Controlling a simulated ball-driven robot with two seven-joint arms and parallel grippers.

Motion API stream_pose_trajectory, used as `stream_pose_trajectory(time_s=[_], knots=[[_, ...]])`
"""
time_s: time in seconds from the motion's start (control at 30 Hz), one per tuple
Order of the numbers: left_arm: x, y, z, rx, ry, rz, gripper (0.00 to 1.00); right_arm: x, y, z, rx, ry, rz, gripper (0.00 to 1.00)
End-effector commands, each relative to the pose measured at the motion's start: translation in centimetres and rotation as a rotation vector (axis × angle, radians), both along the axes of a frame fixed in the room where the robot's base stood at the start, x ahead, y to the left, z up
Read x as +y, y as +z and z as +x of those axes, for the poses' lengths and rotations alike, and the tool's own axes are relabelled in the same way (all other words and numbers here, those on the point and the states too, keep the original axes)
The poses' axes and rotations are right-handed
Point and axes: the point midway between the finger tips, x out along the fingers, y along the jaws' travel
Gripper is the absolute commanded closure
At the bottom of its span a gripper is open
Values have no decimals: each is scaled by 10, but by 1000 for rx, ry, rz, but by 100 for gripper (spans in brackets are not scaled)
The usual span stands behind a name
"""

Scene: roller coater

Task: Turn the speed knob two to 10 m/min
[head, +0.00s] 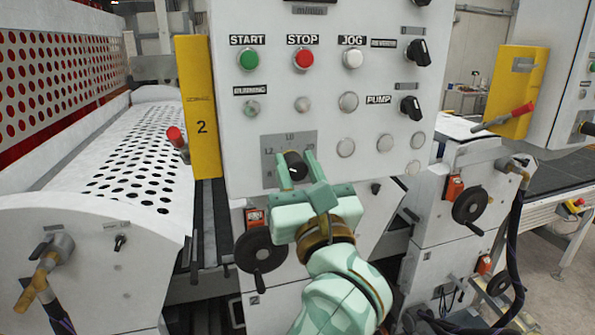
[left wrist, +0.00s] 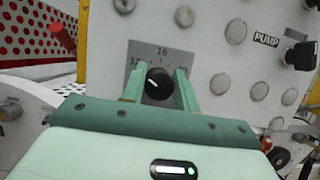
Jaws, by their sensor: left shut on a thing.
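The speed knob (head: 295,164) is a dark round knob on a grey scale plate (head: 270,152), low on the white control panel of the unit marked 2. My left gripper (head: 296,168) is shut on the knob, with one green finger on each side. The left wrist view shows the black knob (left wrist: 158,84) between the fingertips, with a short white mark on its face slanting to the upper left. Above it the scale plate (left wrist: 147,50) reads 12 and 16; its lower part is hidden by the gripper. My right gripper is not in view.
Above the knob are the green start (head: 248,60), red stop (head: 304,58) and white jog (head: 352,58) buttons. The black pump switch (head: 411,107) is to the right. A yellow post (head: 199,108) with a red-handled lever (head: 177,140) stands at the left. A handwheel (head: 259,251) sits below.

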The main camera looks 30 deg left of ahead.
Motion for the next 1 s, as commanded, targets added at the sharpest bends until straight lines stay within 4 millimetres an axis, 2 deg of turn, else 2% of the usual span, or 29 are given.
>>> stream_pose_trajectory(time_s=[0.6,1.0], knots=[[1,-3,-1,-285,0,-242,93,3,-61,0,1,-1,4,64],[1,-1,-1,-364,-1,-311,93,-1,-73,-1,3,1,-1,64]])
